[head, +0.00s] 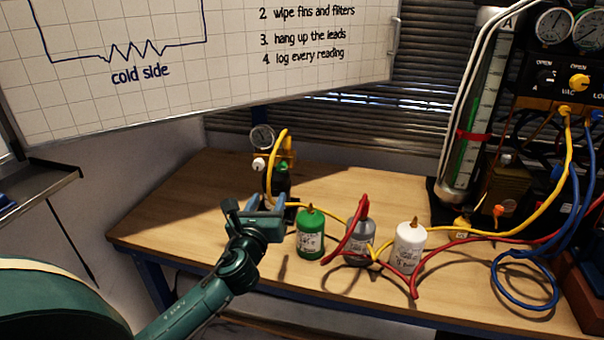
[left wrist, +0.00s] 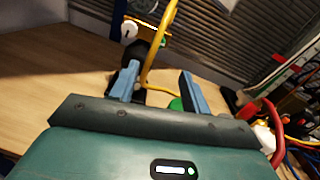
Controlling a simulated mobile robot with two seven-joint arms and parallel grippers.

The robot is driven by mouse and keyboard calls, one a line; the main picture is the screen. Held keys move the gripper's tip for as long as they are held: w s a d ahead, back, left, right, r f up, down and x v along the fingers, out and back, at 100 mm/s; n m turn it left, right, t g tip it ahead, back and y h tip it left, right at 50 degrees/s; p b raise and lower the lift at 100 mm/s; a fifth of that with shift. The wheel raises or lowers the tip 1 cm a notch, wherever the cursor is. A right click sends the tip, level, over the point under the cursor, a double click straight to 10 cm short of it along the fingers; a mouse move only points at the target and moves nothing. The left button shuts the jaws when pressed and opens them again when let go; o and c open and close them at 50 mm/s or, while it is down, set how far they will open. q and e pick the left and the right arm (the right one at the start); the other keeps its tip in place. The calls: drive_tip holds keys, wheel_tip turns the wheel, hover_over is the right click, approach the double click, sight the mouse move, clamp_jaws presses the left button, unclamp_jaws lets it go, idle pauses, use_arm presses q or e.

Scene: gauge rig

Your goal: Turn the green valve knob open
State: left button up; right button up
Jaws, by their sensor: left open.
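I cannot clearly make out a green valve knob. A small pump-like unit (head: 277,170) with a round gauge (head: 262,137) stands at the back left of the bench; a small greenish patch shows on it, too small to tell. A white knob (head: 258,164) sits on its left side and also shows in the left wrist view (left wrist: 128,30). My left gripper (head: 264,203) is open and empty just in front of this unit. In the left wrist view its blue fingers (left wrist: 160,74) point toward the unit's dark lower body and yellow hose. My right gripper is out of view.
A green bottle (head: 310,240), a grey bottle (head: 361,232) and a white bottle (head: 409,245) stand right of my gripper, with red and yellow hoses (head: 515,235) among them. A gauge panel (head: 560,85) with a yellow knob stands at right. The bench's left end (head: 165,215) is clear.

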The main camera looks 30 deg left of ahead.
sight(281, 168)
use_arm(q)
drive_tip(key=x, duration=1.3)
drive_tip(key=shift+a, duration=0.1)
drive_tip(key=c, duration=1)
